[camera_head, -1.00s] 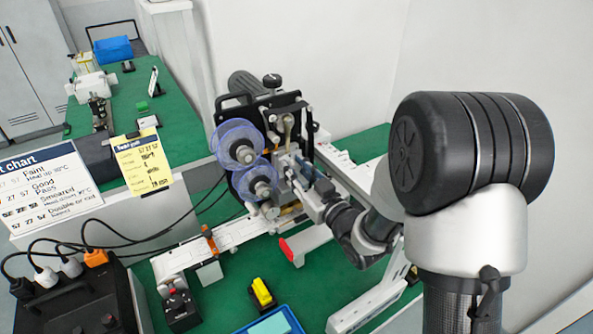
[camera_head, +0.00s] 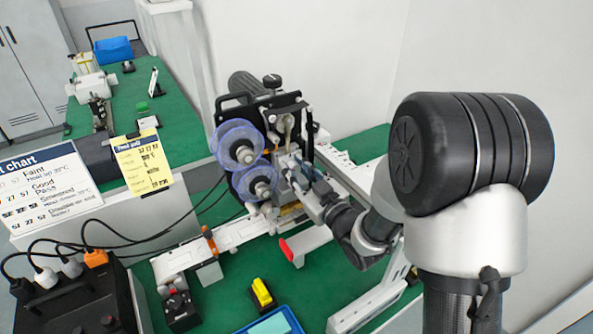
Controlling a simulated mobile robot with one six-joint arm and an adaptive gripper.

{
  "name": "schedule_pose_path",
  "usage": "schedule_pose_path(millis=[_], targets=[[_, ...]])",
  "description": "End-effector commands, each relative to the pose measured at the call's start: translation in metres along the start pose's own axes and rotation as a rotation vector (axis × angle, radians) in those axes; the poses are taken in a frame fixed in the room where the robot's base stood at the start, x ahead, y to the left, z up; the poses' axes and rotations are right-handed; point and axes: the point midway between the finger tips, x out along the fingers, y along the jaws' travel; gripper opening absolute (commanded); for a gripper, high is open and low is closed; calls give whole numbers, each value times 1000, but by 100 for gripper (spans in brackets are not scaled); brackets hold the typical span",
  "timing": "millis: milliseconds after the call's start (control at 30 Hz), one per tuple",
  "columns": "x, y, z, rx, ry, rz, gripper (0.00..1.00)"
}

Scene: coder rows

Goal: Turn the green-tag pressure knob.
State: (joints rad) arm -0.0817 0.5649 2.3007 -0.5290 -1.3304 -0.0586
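The coder machine (camera_head: 262,112) stands on the green table, with two clear blue-rimmed reels on its front. A dark knob (camera_head: 272,81) sits on its top, but I see no green tag on it. I cannot tell which part is the green-tag pressure knob; it may be hidden behind the reels or my gripper. My gripper (camera_head: 291,166) reaches in from the right to the machine's front, just right of the reels. Its fingertips are small and partly lost against the machine parts, so I cannot tell whether they are open or touching anything.
A white conveyor rail (camera_head: 225,236) crosses below the machine. A red-ended white part (camera_head: 308,243), a yellow-black block (camera_head: 262,292) and a blue tray (camera_head: 290,318) lie in front. A black box with cables (camera_head: 85,300) stands at left. A yellow sheet (camera_head: 143,163) and a chart (camera_head: 45,187) stand behind.

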Motion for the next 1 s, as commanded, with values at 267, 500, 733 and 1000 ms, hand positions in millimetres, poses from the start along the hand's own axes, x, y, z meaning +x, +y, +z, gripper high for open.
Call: schedule_pose_path(millis=[267, 500, 733, 1000], targets=[[-22, 1, 0, 0, 0, 3, 45], [-61, 1, 0, 1, -2, 3, 45], [-75, 0, 0, 0, 0, 0, 45], [-75, 0, 0, 0, 0, 0, 45]])
